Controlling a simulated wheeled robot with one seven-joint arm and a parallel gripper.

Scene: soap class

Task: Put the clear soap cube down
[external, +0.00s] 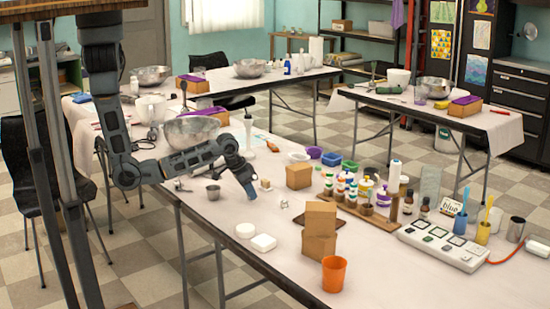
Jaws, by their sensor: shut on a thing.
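My gripper (252,195) points down over the near-left part of the long white-covered table (215,210), just right of a small grey metal cup (213,192). It is shut on the clear soap cube, which is too small and too covered by the fingers to make out. I cannot tell the gap between the fingertips and the tabletop. A small clear, glassy piece (284,204) lies on the table a little right of my gripper. A small cream-coloured block (266,185) stands just behind it.
Brown boxes (319,217) are stacked to the right, near an orange cup (333,274). Two white pieces (263,242) lie in front. A metal bowl (191,131) stands behind my arm. Bottles on a wooden rack (367,215) fill the right.

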